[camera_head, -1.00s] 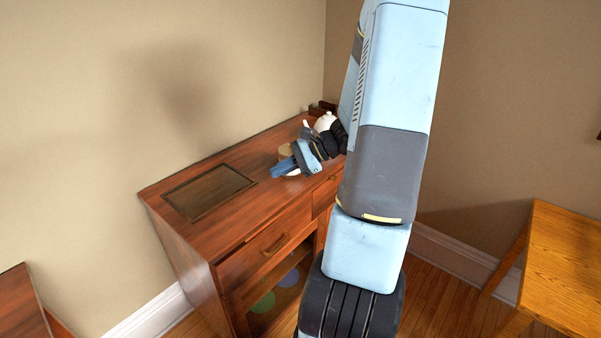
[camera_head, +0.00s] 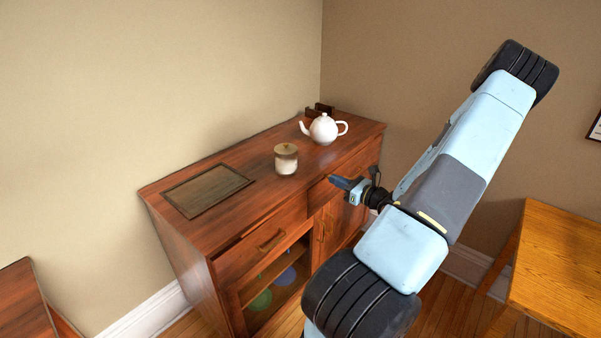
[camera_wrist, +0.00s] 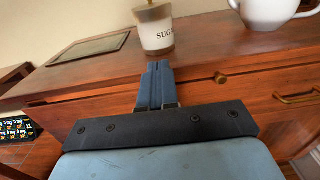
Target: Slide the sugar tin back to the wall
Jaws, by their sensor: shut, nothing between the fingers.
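The sugar tin (camera_head: 286,160) is a small white canister with a tan lid and knob. It stands upright on the wooden sideboard (camera_head: 235,220), between the dark framed panel and the teapot, with bare top between it and the wall. In the wrist view the tin (camera_wrist: 155,36) shows its "SUGAR" lettering partly, just beyond my fingers. My gripper (camera_head: 333,179) is shut and empty at the sideboard's front edge, to the right of and in front of the tin, apart from it. In the wrist view my blue fingertips (camera_wrist: 158,66) are together and point toward the tin.
A white teapot (camera_head: 323,129) stands right of the tin, with a dark wooden holder (camera_head: 319,110) behind it. A dark framed panel (camera_head: 207,189) lies on the left of the top. A light wooden table (camera_head: 560,265) stands at the right.

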